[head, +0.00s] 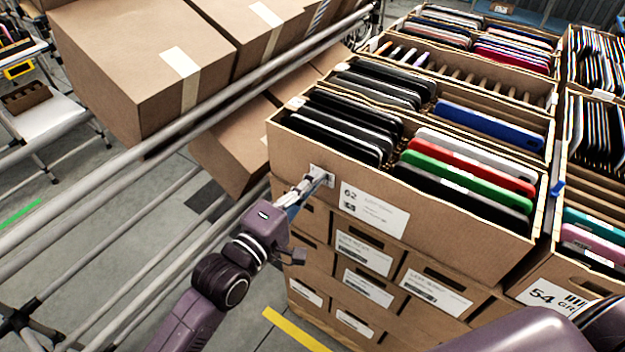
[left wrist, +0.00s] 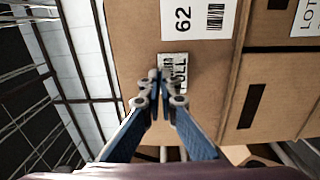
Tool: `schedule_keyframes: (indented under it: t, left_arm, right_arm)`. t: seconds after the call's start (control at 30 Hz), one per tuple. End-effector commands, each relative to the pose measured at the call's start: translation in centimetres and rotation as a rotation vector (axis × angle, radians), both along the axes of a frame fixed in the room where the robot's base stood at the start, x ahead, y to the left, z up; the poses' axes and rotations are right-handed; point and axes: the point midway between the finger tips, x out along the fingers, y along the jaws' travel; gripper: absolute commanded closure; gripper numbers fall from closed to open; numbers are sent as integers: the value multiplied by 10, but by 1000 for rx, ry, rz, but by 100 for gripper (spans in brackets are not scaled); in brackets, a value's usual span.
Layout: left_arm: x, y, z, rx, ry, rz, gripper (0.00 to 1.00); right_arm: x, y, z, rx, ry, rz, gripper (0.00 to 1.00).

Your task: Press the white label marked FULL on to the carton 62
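Carton 62 (head: 455,240) is an open brown box on top of a stack, with "62" on a printed white sheet (head: 373,210) on its front. The small white label marked FULL (left wrist: 182,74) lies against this face in the left wrist view, beside the printed sheet. In the head view it shows small (head: 316,169) near the carton's left front corner. My left gripper (head: 317,179) is at the label, its two blue fingers (left wrist: 160,76) together at the tips, covering part of it. Whether the label is stuck cannot be told. My right gripper is not in view.
Carton 62 holds several upright flat devices (head: 470,165). More cartons (head: 365,255) are stacked below, and carton 54 (head: 540,275) stands to the right. Metal rails (head: 130,150) with closed boxes (head: 140,60) run along the left. Part of my right arm shows at the bottom right.

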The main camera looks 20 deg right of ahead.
Motion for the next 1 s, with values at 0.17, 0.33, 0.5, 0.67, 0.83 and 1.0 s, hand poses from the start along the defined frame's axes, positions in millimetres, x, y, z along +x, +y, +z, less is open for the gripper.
schedule_keyframes:
  t: [0.17, 0.33, 0.5, 0.67, 0.83, 1.0]
  left_arm:
    - [0, 0, 0, -1, -1, 0, 93]
    - [0, 0, 0, -1, -1, 0, 75]
    - [0, 0, 0, -1, -1, 0, 75]
    - [-2, 3, 0, 0, 0, 0, 75]
    - [-16, 20, -2, 1, 2, 0, 75]
    - [-39, 50, -1, 2, 2, 0, 75]
  right_arm:
    - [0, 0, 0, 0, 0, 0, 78]
    - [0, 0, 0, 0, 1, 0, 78]
    - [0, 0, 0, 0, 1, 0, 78]
    - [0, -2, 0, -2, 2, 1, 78]
    - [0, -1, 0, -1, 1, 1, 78]
    - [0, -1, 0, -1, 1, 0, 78]
